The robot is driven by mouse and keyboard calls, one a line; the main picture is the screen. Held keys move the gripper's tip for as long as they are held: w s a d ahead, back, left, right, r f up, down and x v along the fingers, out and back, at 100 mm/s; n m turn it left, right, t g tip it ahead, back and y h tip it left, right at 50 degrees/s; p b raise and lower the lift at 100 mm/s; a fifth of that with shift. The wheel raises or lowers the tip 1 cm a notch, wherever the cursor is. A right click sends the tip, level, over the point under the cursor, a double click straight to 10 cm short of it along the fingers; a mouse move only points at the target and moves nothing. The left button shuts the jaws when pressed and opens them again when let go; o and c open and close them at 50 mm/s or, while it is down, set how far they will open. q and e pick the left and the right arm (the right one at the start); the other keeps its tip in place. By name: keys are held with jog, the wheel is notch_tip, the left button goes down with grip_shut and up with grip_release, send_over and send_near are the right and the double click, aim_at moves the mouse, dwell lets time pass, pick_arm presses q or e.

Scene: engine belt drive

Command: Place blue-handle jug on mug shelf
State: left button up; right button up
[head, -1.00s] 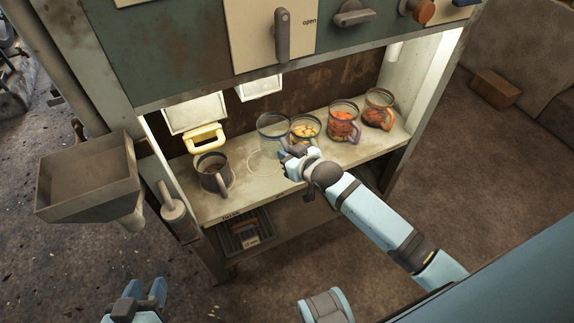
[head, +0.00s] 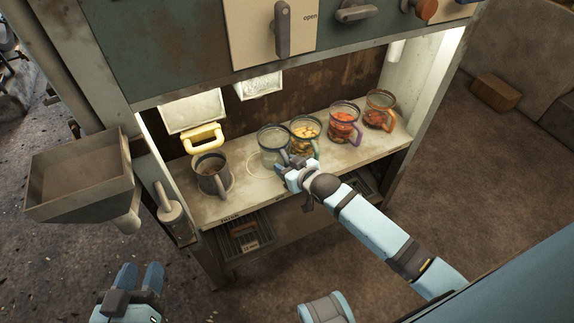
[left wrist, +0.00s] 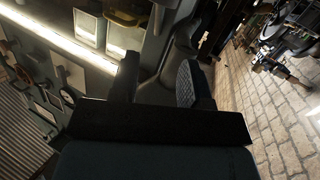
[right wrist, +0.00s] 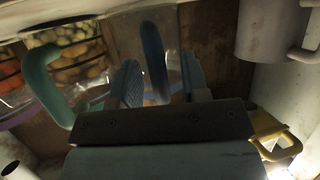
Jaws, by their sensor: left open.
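The blue-handle jug (head: 271,141) is clear glass with a blue-grey rim and stands upright on the mug shelf (head: 235,205), left of the jug with yellow pieces (head: 304,132). A thin pale ring (head: 252,165) on the shelf shows partly at its lower left. My right gripper (head: 283,166) is at the jug's front. In the right wrist view its two fingers (right wrist: 160,85) stand on either side of the blue handle (right wrist: 153,55), with a gap visible, so it looks open. My left gripper (head: 140,275) is open and empty, low at the left, away from the shelf.
A grey mug (head: 211,174) stands at the shelf's left. Jugs with red (head: 343,125) and orange-red pieces (head: 379,110) stand to the right. A yellow handle (head: 203,138) sits behind. A metal hopper (head: 80,180) juts out at left. A panel overhangs the shelf.

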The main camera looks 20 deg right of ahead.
jog(key=shift+r, duration=0.15)
jog(key=shift+p+v, duration=0.45)
jog(key=shift+v, duration=0.7)
pick_arm(q)
notch_tip(320, 180, down, 5)
jog(key=s+a+g+y+p, duration=0.1)
jog(key=s+a+g+p, duration=0.1)
jog(key=shift+a+g+y, duration=0.35)
jog(key=shift+g+y, duration=0.05)
pick_arm(e)
jog(key=v, duration=0.9)
jog(key=shift+s+r, duration=0.2)
jog(key=shift+s, duration=0.1)
